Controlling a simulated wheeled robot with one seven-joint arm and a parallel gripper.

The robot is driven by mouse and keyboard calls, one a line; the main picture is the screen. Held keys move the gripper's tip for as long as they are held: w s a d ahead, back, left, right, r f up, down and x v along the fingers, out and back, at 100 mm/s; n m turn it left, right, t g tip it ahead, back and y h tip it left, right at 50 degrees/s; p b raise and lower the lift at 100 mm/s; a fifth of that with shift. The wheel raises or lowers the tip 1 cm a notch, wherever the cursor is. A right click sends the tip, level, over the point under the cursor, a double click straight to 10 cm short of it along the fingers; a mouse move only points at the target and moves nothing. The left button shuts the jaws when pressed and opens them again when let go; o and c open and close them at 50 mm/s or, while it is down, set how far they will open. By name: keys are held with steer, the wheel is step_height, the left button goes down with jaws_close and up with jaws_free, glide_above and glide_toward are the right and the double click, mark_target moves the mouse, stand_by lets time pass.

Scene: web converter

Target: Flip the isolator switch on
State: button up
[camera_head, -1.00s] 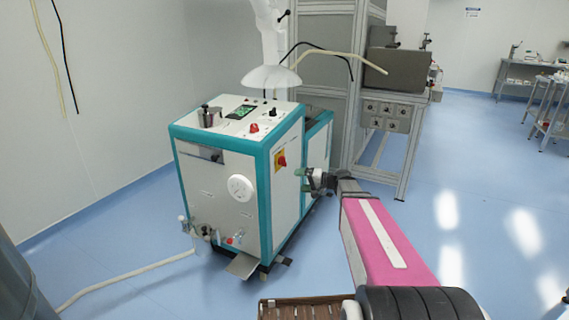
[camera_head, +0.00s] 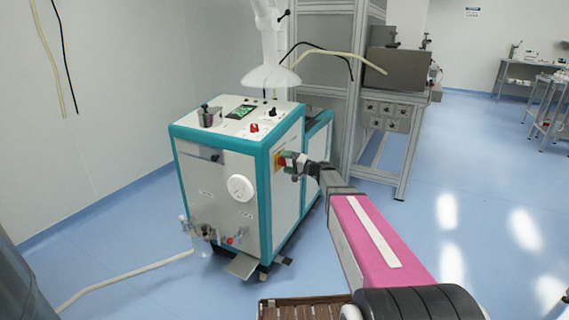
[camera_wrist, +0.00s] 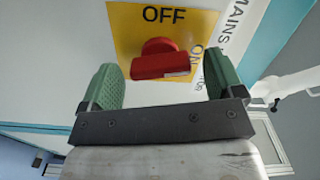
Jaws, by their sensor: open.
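The isolator switch is a red rotary knob (camera_wrist: 160,62) on a yellow plate (camera_wrist: 128,25) marked OFF at the top and ON, turned sideways, at the right. In the wrist view its red grip bar lies roughly left to right, with a small pale mark near its right end. My gripper (camera_wrist: 163,68) is open, its green fingers on either side of the knob with gaps between. In the head view my gripper (camera_head: 289,161) is at the machine's right side and covers most of the switch. Some yellow plate (camera_head: 278,163) shows beside it.
A metal frame bench (camera_head: 392,115) stands behind. The blue floor to the right is open.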

steer(key=shift+w+a, duration=0.35)
steer(key=shift+a, duration=0.3)
steer(key=c, duration=0.9)
steer(key=shift+m, duration=1.6)
steer(key=o, duration=0.9)
steer(key=v, duration=1.1)
